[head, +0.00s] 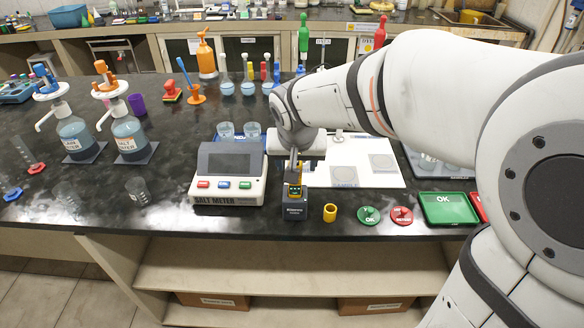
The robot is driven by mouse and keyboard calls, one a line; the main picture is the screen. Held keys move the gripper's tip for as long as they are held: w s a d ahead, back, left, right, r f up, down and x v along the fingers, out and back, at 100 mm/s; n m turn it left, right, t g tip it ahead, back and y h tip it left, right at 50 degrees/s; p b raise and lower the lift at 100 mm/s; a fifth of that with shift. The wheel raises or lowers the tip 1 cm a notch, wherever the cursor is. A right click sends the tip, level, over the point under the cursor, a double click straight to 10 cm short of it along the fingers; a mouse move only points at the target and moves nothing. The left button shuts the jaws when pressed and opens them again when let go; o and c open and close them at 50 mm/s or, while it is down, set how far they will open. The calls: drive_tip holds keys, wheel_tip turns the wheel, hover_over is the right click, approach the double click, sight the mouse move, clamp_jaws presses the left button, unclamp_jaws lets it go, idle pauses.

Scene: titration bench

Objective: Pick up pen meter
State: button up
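The pen meter appears to be the small dark device with a yellow and green upper part (295,188) near the front edge of the bench, right of the salt meter. It stands upright at a dark block-like stand (295,211). My gripper (294,166) points down from above, directly over the pen meter's top. The fingers are small and partly hidden by my wrist. I cannot tell whether they touch the device or whether they are open or shut.
The white salt meter (228,192) stands close on the left. A yellow ring-like cup (330,213), a green disc (369,216) and a red disc (402,216) lie to the right. A white board (350,163) is behind.

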sight(295, 189)
drive_tip(key=x, duration=0.4)
drive_tip(key=shift+w+a+f, duration=0.15)
drive_tip(key=shift+w+f, duration=0.1)
drive_tip(key=shift+w, duration=0.05)
clamp_jaws()
idle(0.3)
